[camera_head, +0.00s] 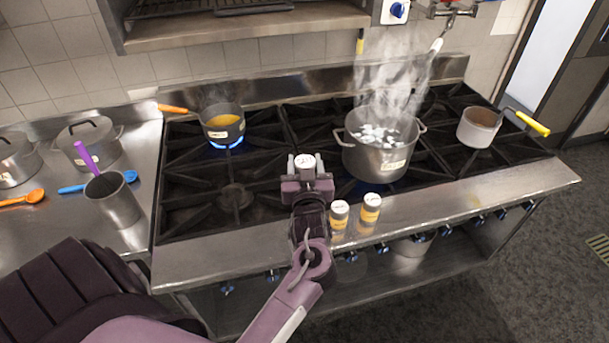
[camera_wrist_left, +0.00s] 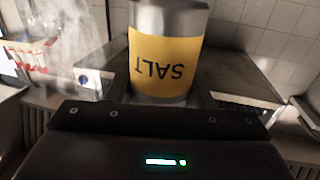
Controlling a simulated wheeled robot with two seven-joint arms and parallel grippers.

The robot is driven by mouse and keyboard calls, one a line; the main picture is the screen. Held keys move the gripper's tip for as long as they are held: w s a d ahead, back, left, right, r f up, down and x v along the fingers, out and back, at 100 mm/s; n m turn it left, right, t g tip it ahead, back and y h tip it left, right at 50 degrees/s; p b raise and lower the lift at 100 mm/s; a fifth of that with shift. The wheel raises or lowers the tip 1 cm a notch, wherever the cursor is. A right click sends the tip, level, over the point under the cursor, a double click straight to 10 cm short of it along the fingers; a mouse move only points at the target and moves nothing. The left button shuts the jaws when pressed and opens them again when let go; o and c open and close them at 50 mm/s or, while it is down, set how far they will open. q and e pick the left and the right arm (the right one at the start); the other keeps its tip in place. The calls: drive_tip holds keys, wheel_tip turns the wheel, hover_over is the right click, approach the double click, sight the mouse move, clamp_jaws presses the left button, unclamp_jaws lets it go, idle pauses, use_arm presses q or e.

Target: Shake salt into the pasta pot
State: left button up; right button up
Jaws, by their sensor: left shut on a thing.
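The salt shaker (camera_wrist_left: 168,62) fills the middle of the left wrist view, with a yellow label reading SALT upside down. My left gripper (camera_head: 305,176) is shut on it, above the front of the stove. In the head view the shaker's pale round top (camera_head: 305,161) faces up between the fingers, and its body is mostly hidden. The large steel pasta pot (camera_head: 372,163) stands on the stove to the right of the gripper, apart from it. White bubbling water shows inside and steam rises. My right gripper is in neither view.
Two yellow-labelled shakers (camera_head: 339,214) (camera_head: 371,207) stand on the stove's front ledge, right of my arm. A small pan (camera_head: 222,131) sits over a blue flame at the back left. Another saucepan (camera_head: 479,130) is right of the pot. A steel utensil cup (camera_head: 113,203) stands on the left counter.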

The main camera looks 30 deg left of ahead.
use_arm(q)
drive_tip(key=shift+r, duration=3)
